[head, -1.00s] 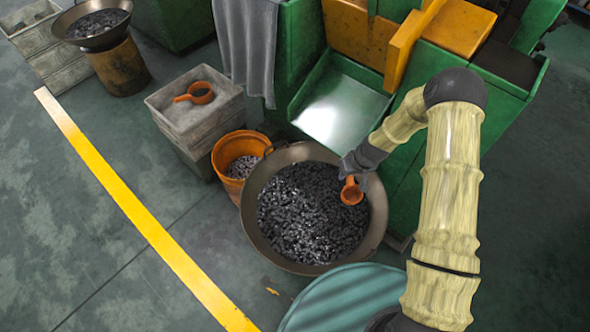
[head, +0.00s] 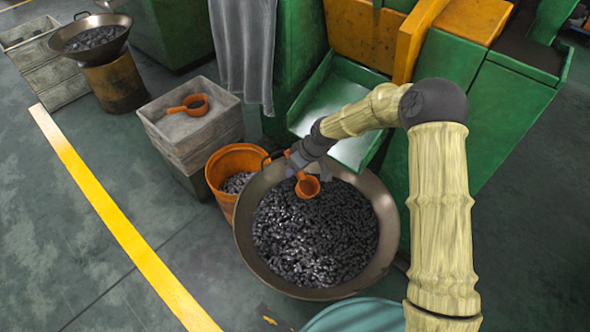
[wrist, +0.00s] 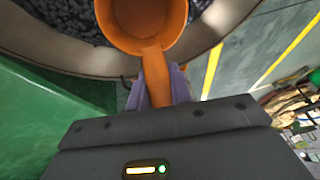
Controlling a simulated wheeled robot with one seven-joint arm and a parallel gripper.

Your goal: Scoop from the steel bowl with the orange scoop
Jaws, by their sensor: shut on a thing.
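The wide steel bowl (head: 378,262) stands on the floor in the middle of the head view, filled with small dark metal pieces (head: 312,240). My gripper (head: 302,168) is over the bowl's far rim, shut on the handle of the orange scoop (head: 308,187). The scoop's cup hangs above the far part of the pieces; I cannot tell whether it touches them. In the wrist view the orange scoop (wrist: 143,22) extends from between the purple-grey fingers (wrist: 160,88), with the bowl's rim (wrist: 70,57) behind it.
An orange bucket (head: 218,163) with metal pieces stands left of the bowl. A second orange scoop (head: 194,103) lies in a grey crate (head: 160,135). Another bowl (head: 118,42) stands at far left. The green machine's chute (head: 340,110) is behind my arm. A teal drum (head: 360,315) stands in front.

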